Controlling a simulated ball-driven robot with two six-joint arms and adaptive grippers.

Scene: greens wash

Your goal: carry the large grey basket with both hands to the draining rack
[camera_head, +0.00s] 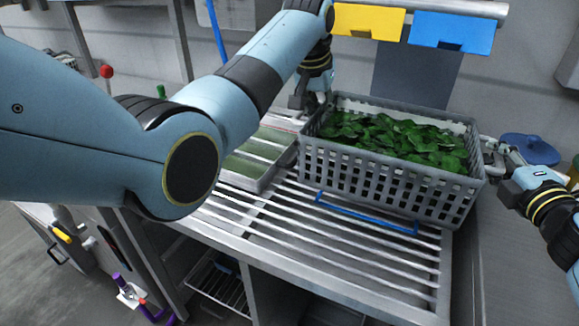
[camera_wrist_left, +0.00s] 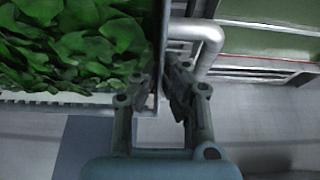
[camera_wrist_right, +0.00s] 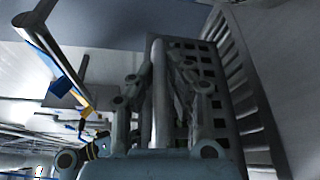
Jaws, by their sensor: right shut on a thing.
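The large grey basket (camera_head: 375,178), full of green leaves, is at the back of the slatted metal draining rack (camera_head: 330,240). It looks level; whether its base touches the slats I cannot tell. My right gripper (camera_head: 500,158) is shut on the basket's right handle, a grey bar (camera_wrist_right: 158,95) running between its fingers in the right wrist view. My left gripper (camera_head: 312,103) is at the basket's left end. In the left wrist view its fingers (camera_wrist_left: 158,105) are apart, one on each side of the basket's edge, with a visible gap between them.
A tray with green contents (camera_head: 250,155) lies left of the basket. A blue bar (camera_head: 365,213) lies along the rack in front of it. A blue lid-like disc (camera_head: 527,147) is at the right. Yellow (camera_head: 367,21) and blue (camera_head: 450,32) panels hang behind. The front slats are clear.

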